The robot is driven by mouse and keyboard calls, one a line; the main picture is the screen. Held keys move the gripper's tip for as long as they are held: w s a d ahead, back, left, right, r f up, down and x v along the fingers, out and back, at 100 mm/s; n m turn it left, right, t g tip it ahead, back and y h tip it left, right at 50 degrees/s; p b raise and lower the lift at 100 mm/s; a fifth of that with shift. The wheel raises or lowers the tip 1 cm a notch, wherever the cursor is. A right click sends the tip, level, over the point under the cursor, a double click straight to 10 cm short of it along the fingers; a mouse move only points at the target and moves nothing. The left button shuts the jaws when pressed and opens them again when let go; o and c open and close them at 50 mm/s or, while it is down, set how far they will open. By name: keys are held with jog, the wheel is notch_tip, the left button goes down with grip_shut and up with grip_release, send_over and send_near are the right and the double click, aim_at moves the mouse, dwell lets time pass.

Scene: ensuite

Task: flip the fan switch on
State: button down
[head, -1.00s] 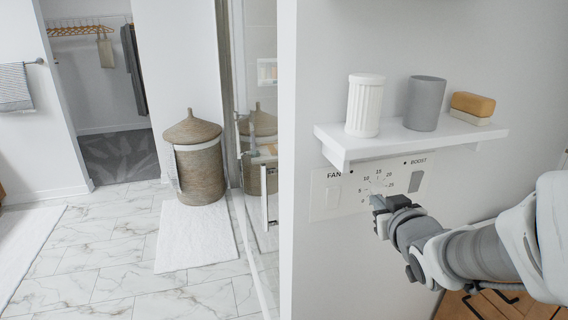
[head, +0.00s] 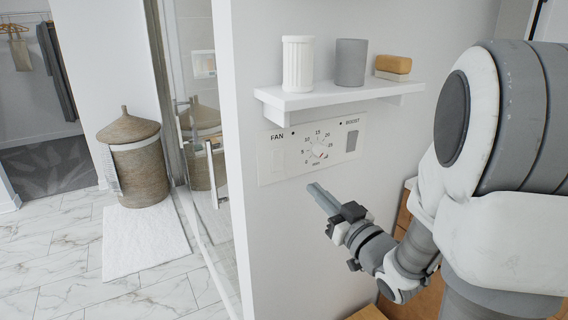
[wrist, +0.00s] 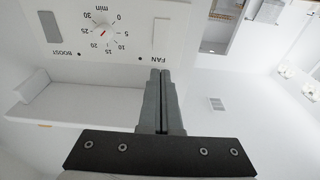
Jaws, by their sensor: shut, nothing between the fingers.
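The white wall panel (head: 338,162) carries the fan switch (head: 279,163), a pale rocker under the word FAN at its left end. Which way the rocker is tipped I cannot tell. In the wrist view, which is upside down, the fan switch (wrist: 161,32) lies just beyond my fingertips. My gripper (head: 313,189) is shut and empty, below the panel and a little right of the fan switch in the head view. Its closed fingers (wrist: 161,72) also show in the wrist view. They look apart from the switch.
A timer dial (head: 317,150) and a grey BOOST switch (head: 352,141) share the panel. Above it, a white shelf (head: 340,96) holds a fluted white cup (head: 298,64), a grey cup (head: 351,62) and soap bars (head: 393,67). A wicker basket (head: 138,165) stands left, beyond the wall edge.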

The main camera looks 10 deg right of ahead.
aim_at(279, 152)
jog(key=shift+w, duration=0.1)
jog(key=p+x, duration=0.1)
jog(key=x, duration=1.2)
jog(key=shift+w+a+r, duration=0.1)
jog(key=shift+w+a, duration=0.05)
jog(key=shift+w, duration=0.2)
jog(key=shift+w+a+r+p, duration=0.1)
jog(key=shift+w+r+p, duration=0.2)
jog(key=shift+p, duration=0.45)
jog(key=shift+f+g, duration=0.15)
jog(key=shift+g, duration=0.15)
jog(key=shift+s, duration=0.2)
